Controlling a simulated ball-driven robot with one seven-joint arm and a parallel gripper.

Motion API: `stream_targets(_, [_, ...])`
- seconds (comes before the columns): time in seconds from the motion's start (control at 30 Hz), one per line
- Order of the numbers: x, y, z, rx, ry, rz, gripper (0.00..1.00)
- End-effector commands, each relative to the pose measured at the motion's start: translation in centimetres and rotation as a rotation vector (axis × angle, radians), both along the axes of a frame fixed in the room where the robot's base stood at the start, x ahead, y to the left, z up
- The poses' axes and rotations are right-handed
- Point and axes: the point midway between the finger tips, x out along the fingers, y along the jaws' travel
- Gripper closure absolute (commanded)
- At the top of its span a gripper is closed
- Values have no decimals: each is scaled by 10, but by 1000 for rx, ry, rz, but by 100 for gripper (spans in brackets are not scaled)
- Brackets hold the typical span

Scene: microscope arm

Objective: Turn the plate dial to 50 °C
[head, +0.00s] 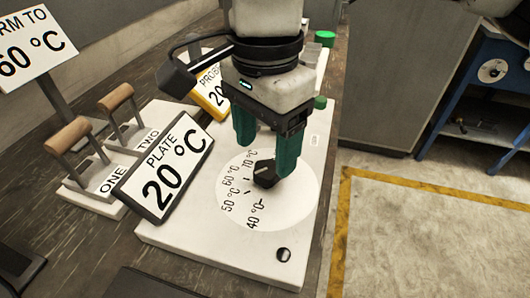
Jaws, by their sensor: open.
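The plate dial is a small black knob (265,174) on a round pale scale (285,207) marked 40, 50, 60 and 70 °C, set in a white base (175,236). I cannot tell which mark the knob points to. The tilted plate display (163,170) reads 20 °C. My gripper (264,157) has green fingers and is open, coming down from above at the knob. One finger is to the knob's upper left and the other reaches its right side. I cannot tell whether they touch it.
Two wooden-handled switches (67,135) labelled ONE and TWO stand at the left. A sign (32,45) there shows 60 °C, its top line cut off. A yellow-framed probe display (211,92) is partly hidden behind my arm. A small black button (284,254) is at the base's front.

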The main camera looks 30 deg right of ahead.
Motion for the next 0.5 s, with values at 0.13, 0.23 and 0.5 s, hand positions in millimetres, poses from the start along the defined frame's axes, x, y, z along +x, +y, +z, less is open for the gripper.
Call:
stream_targets(0.13, [1,0,32,-2,-2,-2,31])
stream_targets(0.23, [1,0,48,-1,-2,-2,31])
stream_targets(0.5, [0,0,68,0,0,-1,31])
